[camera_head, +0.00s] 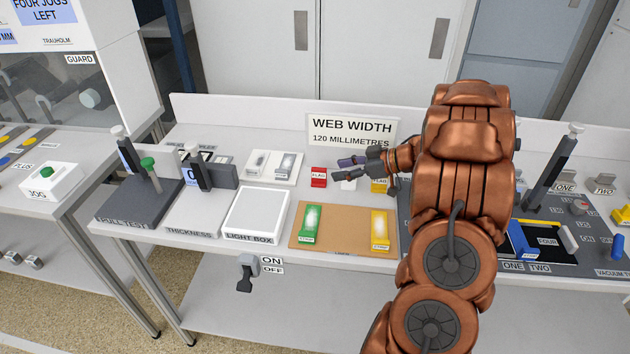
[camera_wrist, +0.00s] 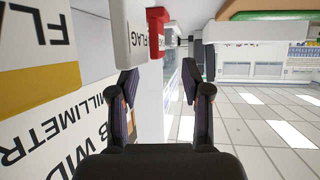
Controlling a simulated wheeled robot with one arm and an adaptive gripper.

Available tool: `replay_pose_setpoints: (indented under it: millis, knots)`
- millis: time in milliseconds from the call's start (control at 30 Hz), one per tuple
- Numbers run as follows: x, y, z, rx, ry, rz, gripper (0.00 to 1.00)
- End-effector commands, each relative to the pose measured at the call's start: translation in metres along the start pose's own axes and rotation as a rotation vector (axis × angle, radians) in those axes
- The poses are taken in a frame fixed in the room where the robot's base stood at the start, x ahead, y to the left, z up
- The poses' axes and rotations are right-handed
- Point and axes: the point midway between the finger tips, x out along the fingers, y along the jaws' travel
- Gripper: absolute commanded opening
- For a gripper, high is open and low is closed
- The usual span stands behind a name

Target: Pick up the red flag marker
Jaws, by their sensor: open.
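The red flag marker (camera_head: 319,177) stands upright on the white bench, left of my gripper's tips. In the wrist view the red marker (camera_wrist: 157,30) shows ahead at the top, partly hidden behind a white flag marker (camera_wrist: 132,45). My gripper (camera_head: 337,168) is open and empty, lying low and pointing left across the bench. In the wrist view my gripper (camera_wrist: 158,88) has its two fingers apart with nothing between them; the red marker is beyond the tips.
The white marker (camera_head: 348,183) and a yellow marker (camera_head: 379,186) stand beneath or beside my gripper. The web width sign (camera_head: 352,128) is close behind. A brown board (camera_head: 345,232) and light box (camera_head: 257,214) lie in front. A tray (camera_head: 274,167) lies to the left.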

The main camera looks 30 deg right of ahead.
Motion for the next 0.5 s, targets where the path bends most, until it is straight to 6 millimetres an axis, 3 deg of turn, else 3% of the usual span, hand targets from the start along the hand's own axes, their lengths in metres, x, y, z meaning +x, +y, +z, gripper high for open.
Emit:
replay_pose_setpoints:
  millis: [500]
  knots:
    - [0.038,0.0,-0.007,-0.001,0.001,-0.003,0.48]
